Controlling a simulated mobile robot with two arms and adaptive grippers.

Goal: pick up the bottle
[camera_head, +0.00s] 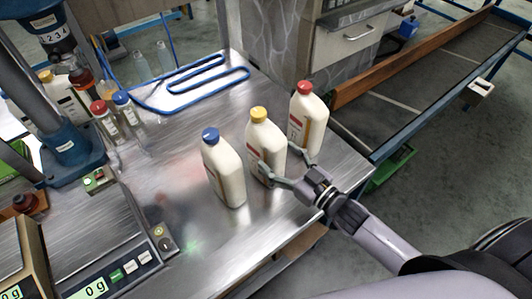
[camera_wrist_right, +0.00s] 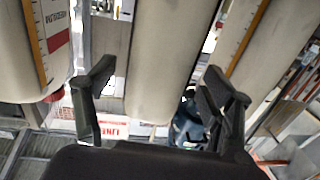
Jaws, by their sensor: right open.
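Three cream-coloured bottles stand upright in a row on the metal table (camera_head: 215,265) in the head view: a blue-capped bottle (camera_head: 226,172), a yellow-capped bottle (camera_head: 262,140) in the middle and a red-capped bottle (camera_head: 311,118). My right gripper (camera_head: 290,168) is open at the yellow-capped bottle, its fingers spread to either side of the lower body. In the right wrist view a plain bottle body (camera_wrist_right: 165,55) stands between the two open fingers (camera_wrist_right: 158,78); whether they touch it I cannot tell. My left gripper is not in view.
Neighbouring bottles stand close on both sides of the right gripper. A scale (camera_head: 115,268) and a press-like machine (camera_head: 72,150) are at the left. The table's edge is near the bottles.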

